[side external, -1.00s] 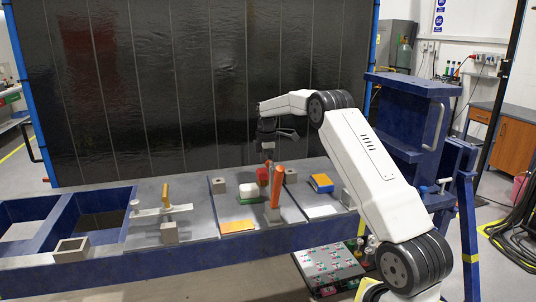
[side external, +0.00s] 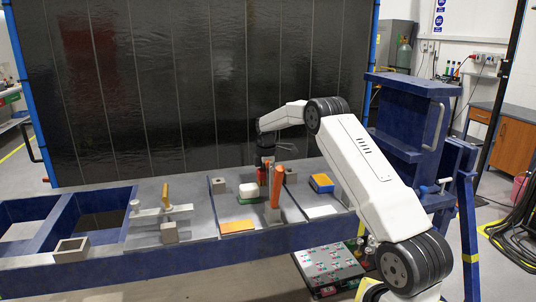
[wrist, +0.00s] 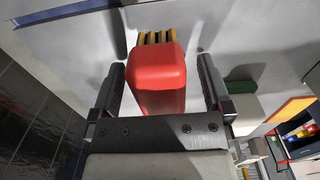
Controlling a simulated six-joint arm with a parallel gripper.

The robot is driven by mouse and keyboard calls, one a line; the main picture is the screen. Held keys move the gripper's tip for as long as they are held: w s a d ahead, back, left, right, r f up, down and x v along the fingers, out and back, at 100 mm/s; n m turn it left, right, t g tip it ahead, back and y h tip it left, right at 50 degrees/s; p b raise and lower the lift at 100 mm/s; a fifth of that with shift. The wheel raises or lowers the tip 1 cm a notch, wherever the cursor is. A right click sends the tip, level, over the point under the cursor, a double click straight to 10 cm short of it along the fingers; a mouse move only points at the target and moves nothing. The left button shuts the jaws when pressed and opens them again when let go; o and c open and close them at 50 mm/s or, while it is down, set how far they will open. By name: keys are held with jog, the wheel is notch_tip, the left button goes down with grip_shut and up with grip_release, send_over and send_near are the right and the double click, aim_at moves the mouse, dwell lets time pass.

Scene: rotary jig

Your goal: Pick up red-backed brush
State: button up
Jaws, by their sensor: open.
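The red-backed brush (wrist: 160,72) stands between my fingers in the wrist view, its red back towards the camera and its yellowish bristle strips at the far end. In the side view its red body (side external: 262,176) shows small on the grey bench, partly hidden behind the orange bar. My gripper (wrist: 161,68) is open, with one finger on each side of the brush and a visible gap on both sides. In the side view the dark gripper (side external: 266,151) is directly above the brush, its fingers hard to make out.
A tilted orange bar (side external: 276,186) stands near the brush. A white-and-green block (side external: 249,191) lies to its left. Grey square blocks (side external: 219,186) and a blue-and-yellow block (side external: 321,183) are also on the bench. An orange plate (side external: 237,226) lies at the front edge.

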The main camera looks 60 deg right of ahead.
grip_shut()
jog(key=shift+r, duration=0.15)
jog(key=shift+r, duration=0.55)
notch_tip(320, 180, up, 2)
jog(key=s+a+r, duration=0.7)
jog(key=s+r, duration=0.2)
jog(key=s, duration=0.2)
jog(key=shift+s+a+r, duration=0.25)
jog(key=shift+s+r, duration=0.05)
jog(key=shift+s, duration=0.1)
